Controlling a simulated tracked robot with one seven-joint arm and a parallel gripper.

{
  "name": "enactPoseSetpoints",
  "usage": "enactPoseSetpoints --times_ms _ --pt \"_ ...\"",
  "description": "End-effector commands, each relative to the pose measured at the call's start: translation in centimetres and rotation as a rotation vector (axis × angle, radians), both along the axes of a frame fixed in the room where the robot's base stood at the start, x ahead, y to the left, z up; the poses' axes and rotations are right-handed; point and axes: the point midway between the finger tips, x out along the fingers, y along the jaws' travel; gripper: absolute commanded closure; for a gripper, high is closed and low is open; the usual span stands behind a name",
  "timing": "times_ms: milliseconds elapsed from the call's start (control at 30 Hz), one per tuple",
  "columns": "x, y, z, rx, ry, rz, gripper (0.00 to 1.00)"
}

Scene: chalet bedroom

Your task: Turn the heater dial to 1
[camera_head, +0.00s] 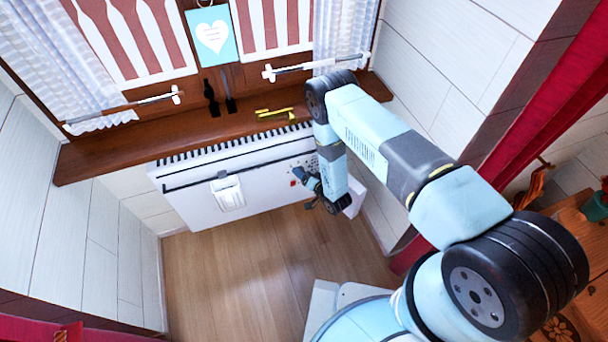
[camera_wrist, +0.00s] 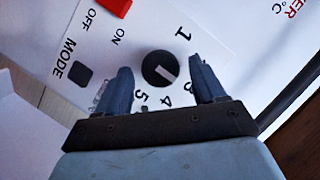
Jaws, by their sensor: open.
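The heater (camera_head: 190,195) is a long white unit under the wooden sill in the head view. The dial (camera_wrist: 160,67) is a round black knob on the white heater panel in the wrist view. Its white mark points to the lower right, toward my right-hand finger. The printed 1 is at the dial's upper right; 4 and 5 are below it. A number near the right-hand finger is partly hidden. My gripper (camera_wrist: 159,66) is open, one finger on each side of the dial, with visible gaps to it. In the head view my gripper (camera_head: 311,188) is at the heater's right end.
A red switch (camera_wrist: 115,5) with ON and OFF labels and a dark MODE button (camera_wrist: 83,75) are left of the dial. A brass-coloured object (camera_head: 275,114) lies on the sill (camera_head: 110,148). A white box (camera_head: 228,192) hangs on the heater front. The wooden floor (camera_head: 230,270) in front is clear.

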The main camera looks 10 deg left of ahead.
Motion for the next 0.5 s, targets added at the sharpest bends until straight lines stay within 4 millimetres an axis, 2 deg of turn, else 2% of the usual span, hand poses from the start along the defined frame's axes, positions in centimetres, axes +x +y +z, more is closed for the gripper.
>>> enactPoseSetpoints --times_ms 267,500 --pt "0.09 0.06 -0.04 0.0 0.0 0.0 0.31" --pt "0.1 0.03 -0.04 0.0 0.0 -0.001 0.53"
